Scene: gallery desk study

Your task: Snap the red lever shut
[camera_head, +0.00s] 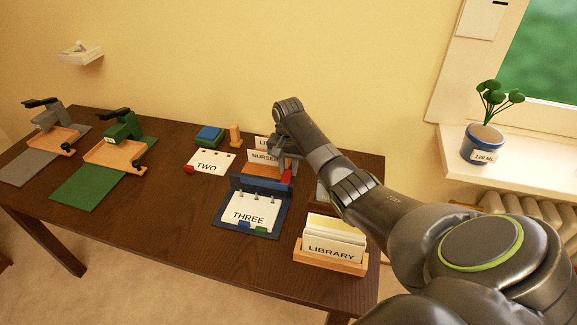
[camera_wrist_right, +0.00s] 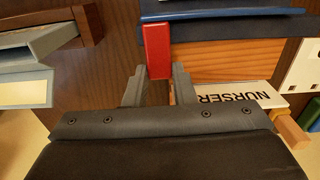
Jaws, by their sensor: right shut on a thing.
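The red lever (camera_head: 287,176) sticks up at the right end of the dark blue binder (camera_head: 226,212) on the desk. It also shows in the right wrist view as a red block (camera_wrist_right: 157,45). My right gripper (camera_head: 287,163) reaches over the desk to it, partly hidden behind my own arm. In the right wrist view its two fingers (camera_wrist_right: 158,75) close around the lever's near end. A white card marked THREE (camera_head: 250,210) lies in the binder under several rings. Whether the rings are fully closed is too small to tell. My left gripper is not in view.
A LIBRARY card box (camera_head: 331,255) stands at the front right. NURSERY cards (camera_head: 263,156) stand behind the binder. The TWO card (camera_head: 212,160) lies to the left. Green (camera_head: 87,188) and grey (camera_head: 28,168) mats with punch-like devices are at far left. The desk's front left middle is clear.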

